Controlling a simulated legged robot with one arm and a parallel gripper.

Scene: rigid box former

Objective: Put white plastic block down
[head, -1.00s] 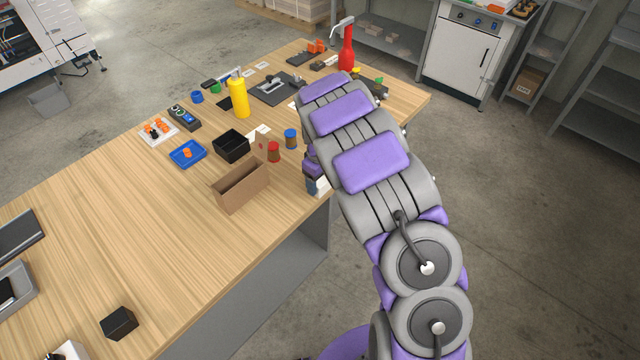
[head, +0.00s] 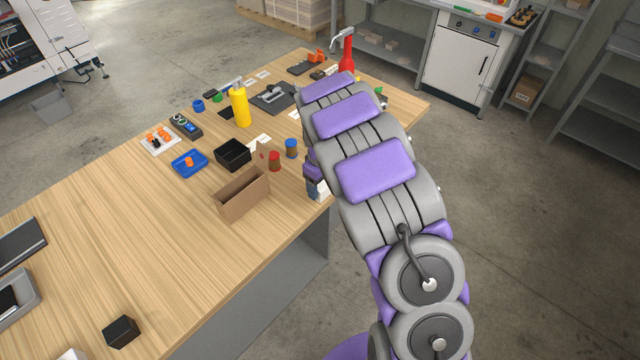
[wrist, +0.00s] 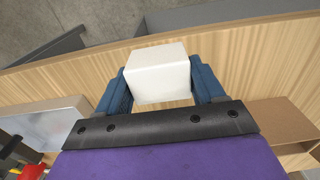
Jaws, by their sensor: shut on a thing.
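The white plastic block (wrist: 158,76) is held between the two blue fingers of my gripper (wrist: 160,86) in the wrist view. The fingers press on its left and right sides. Behind the block lies the wooden tabletop (wrist: 240,58) near its edge; I cannot tell whether the block touches it. In the head view my arm hides most of the gripper, and only a small part of it (head: 316,186) shows near the table's front edge.
An open cardboard box (head: 243,196) stands left of my gripper. Red-topped (head: 274,161) and blue-topped (head: 291,148) jars, a black bin (head: 233,154) and a yellow bottle (head: 240,106) stand beyond it. The tabletop (head: 130,225) at left is largely clear.

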